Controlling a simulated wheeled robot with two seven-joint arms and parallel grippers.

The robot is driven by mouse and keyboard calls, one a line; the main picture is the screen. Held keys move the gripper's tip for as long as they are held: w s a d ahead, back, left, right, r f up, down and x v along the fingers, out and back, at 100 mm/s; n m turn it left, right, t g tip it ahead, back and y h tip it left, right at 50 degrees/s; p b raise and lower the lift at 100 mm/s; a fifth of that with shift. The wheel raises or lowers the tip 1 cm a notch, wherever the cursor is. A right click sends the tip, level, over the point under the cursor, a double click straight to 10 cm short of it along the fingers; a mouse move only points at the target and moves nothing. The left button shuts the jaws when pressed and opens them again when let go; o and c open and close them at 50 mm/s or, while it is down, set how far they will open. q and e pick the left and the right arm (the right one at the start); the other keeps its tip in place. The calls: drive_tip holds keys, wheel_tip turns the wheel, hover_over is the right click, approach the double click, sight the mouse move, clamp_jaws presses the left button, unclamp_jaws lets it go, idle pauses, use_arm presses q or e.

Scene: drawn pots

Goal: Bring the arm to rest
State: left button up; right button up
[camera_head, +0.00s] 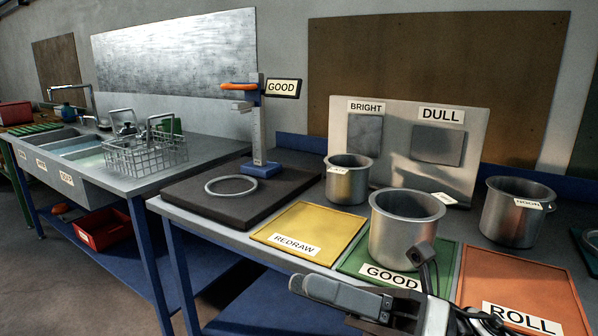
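My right gripper (366,272) is at the bottom of the view, with its two fingers spread apart and nothing visible between them. It is in front of a metal pot (403,222) that stands upright on the green GOOD mat (352,262). One finger overlaps the pot's lower right edge in the picture; I cannot tell whether they touch. My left gripper is not in view.
A yellow REDRAW mat (310,225) is bare, and an orange ROLL mat (520,275) is at right. Two more pots, a small one (347,182) and a tagged one (510,215), stand behind. A gauge stand (260,135) and a ring (231,185) are on a dark plate.

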drive_tip(key=w+d+f+m+t+h, duration=0.3)
drive_tip(key=f+m+t+h, duration=0.5)
drive_tip(key=m, duration=0.6)
drive_tip(key=w+d+f+m+t+h, duration=0.35)
drive_tip(key=f+m+t, duration=0.25)
drive_tip(key=m+t, duration=0.6)
drive_tip(key=s+d+f+m+g+h, duration=0.2)
drive_tip(key=s+f+m+g+h, duration=0.2)
drive_tip(key=f+m, duration=0.4)
drive_tip(key=s+d+f+m+g+h, duration=0.3)
drive_tip(key=s+f+m, duration=0.5)
drive_tip(key=f, duration=0.6)
drive_tip(key=g+h, duration=0.1)
drive_tip(key=g, duration=0.1)
drive_tip(key=shift+f+m+g, duration=0.3)
drive_tip(key=shift+m+g, duration=0.1)
